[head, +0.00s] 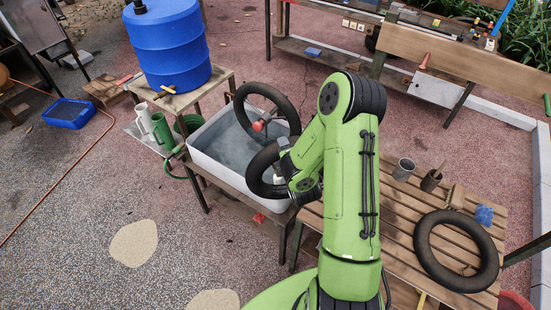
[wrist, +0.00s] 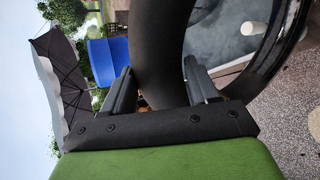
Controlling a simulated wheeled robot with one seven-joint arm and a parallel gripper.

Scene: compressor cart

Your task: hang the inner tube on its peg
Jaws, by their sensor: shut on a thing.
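A black inner tube (head: 253,172) hangs at the near right edge of the white tub. My gripper (head: 282,168) is shut on it; in the wrist view, the thick black tube (wrist: 163,40) passes between the two fingers of my gripper (wrist: 160,72). Part of this tube is hidden by my arm and gripper. Another black ring (head: 290,110) stands upright in the tub behind it, with a red part (head: 258,126) near its middle. A further black tube (head: 428,262) lies flat on the slatted bench. I cannot make out for certain which part is the peg.
The white tub (head: 215,172) of water stands on a wooden stand. A blue barrel (head: 168,45) is behind it on the left. The slatted bench (head: 390,215) at right carries grey and brown cups. A wooden beam (head: 460,58) crosses the back right. Gravel at front left is open.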

